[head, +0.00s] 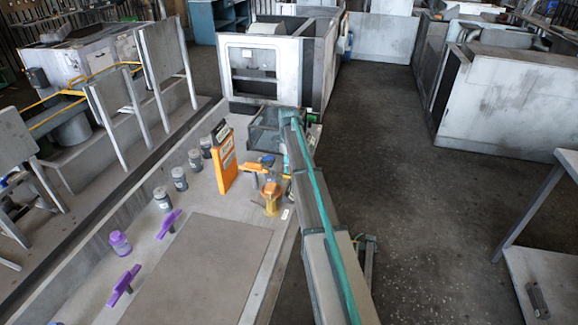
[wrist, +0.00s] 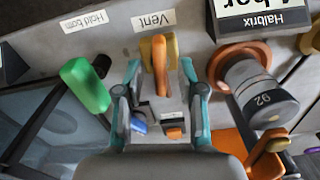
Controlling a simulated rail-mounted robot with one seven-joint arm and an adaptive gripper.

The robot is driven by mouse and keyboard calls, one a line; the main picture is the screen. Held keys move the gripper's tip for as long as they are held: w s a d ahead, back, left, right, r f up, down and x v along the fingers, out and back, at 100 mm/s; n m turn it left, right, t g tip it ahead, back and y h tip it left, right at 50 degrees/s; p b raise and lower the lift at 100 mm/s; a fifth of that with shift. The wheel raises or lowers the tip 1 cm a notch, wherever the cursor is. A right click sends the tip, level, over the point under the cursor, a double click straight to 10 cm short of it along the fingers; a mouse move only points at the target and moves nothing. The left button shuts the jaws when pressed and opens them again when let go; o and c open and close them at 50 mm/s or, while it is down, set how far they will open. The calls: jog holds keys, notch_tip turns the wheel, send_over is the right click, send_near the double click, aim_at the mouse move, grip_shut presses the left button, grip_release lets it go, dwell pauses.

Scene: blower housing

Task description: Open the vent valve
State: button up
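In the wrist view the vent valve has an orange lever (wrist: 160,65) on a yellow-brown body (wrist: 173,50), just below a white "Vent" label (wrist: 153,20). The lever points along the view, toward me. My gripper (wrist: 160,82) is open, with one teal finger on each side of the lever. Gaps show between the fingers and the lever, so I see no clear grip. In the head view my arm hides much of this area, and the vent valve cannot be told apart there.
A green handle (wrist: 85,85) under a "Hold" label is left of my fingers. A round gauge-like part (wrist: 262,98) marked 92 is close on the right. In the head view an orange panel (head: 224,163) and a dark mesh box (head: 264,130) stand near my arm.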

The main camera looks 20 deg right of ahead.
notch_tip(320, 180, up, 12)
dwell(0.5)
jog(key=shift+f, duration=0.1)
